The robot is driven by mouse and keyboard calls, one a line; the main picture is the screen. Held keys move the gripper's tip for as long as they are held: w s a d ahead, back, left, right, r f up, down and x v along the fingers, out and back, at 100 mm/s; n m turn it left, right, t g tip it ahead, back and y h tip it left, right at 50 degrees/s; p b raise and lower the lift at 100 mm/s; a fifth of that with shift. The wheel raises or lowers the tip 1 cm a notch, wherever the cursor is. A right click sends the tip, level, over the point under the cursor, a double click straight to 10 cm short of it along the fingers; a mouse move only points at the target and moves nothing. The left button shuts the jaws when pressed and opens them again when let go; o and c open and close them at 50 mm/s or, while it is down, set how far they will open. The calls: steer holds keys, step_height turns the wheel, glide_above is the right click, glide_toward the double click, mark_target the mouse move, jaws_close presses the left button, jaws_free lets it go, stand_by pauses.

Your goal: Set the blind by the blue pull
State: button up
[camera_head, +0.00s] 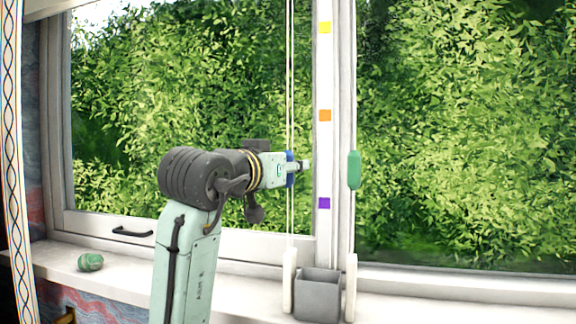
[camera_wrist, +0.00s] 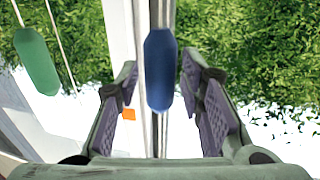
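The blue pull (camera_head: 290,173) hangs on the left cord in front of the window, partly hidden by my gripper (camera_head: 298,168) in the head view. In the wrist view the blue pull (camera_wrist: 160,68) is upright between the two fingers of my gripper (camera_wrist: 161,75). Gaps show on both sides, so the fingers are open and not closed on it. The green pull (camera_head: 354,170) hangs on the right cord, apart from my gripper; it also shows at the left of the wrist view (camera_wrist: 38,60). The blind itself is not clearly visible.
The window post carries yellow (camera_head: 325,27), orange (camera_head: 325,115) and purple (camera_head: 324,203) marks. The blue pull hangs between the orange and purple heights. A grey box (camera_head: 318,296) stands on the sill between white cord holders (camera_head: 289,282). A green rounded object (camera_head: 90,262) lies left.

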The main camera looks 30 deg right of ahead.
stand_by(0.3)
steer(key=v, duration=1.2)
